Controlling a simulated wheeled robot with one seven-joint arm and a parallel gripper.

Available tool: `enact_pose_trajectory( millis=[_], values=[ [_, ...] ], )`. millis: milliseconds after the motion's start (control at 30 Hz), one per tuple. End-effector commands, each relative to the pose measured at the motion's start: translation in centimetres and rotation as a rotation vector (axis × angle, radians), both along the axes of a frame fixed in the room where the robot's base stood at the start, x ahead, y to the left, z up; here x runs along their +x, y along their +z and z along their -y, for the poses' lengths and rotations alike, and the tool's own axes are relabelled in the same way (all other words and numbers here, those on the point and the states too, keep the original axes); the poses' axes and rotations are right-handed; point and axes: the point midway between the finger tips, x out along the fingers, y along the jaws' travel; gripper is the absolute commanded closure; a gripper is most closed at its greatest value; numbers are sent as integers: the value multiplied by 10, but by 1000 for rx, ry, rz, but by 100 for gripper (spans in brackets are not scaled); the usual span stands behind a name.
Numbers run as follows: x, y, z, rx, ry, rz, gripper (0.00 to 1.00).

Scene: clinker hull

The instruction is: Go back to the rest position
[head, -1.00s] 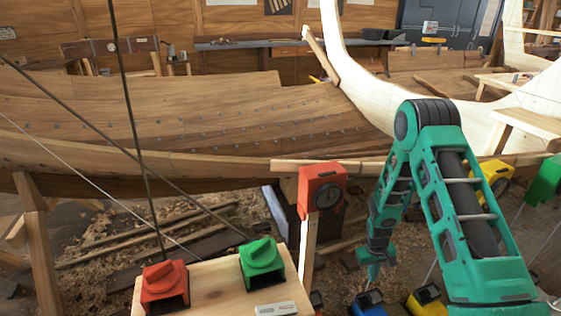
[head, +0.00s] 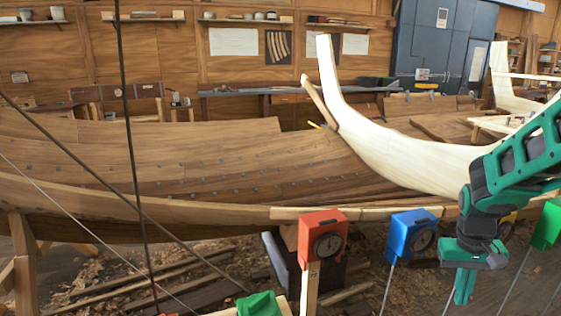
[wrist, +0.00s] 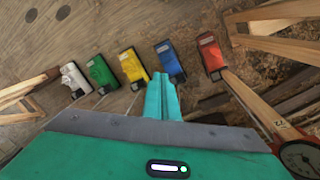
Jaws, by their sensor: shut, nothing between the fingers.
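My gripper (head: 462,290) is at the right of the head view, pointing down, with its fingers together and nothing between them. In the wrist view my gripper (wrist: 162,80) shows its two teal fingertips touching, above the floor. The green arm comes in from the right edge of the head view. No object is in contact with the fingers as far as I can see.
A red gauge box (head: 322,238) and a blue gauge box (head: 412,234) stand left of my gripper. A green block (head: 548,225) is at the right edge. A wooden hull (head: 180,170) lies behind. Several coloured boxes, one yellow (wrist: 131,65), show below the wrist.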

Motion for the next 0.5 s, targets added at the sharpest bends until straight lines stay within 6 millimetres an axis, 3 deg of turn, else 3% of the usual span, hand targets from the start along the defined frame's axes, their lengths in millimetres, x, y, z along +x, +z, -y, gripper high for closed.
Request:
enact_pose_trajectory(
  millis=[200,500],
  values=[
    [-63,45,-1,30,-89,18,100],
    [-151,80,-14,86,-202,34,100]
  ],
)
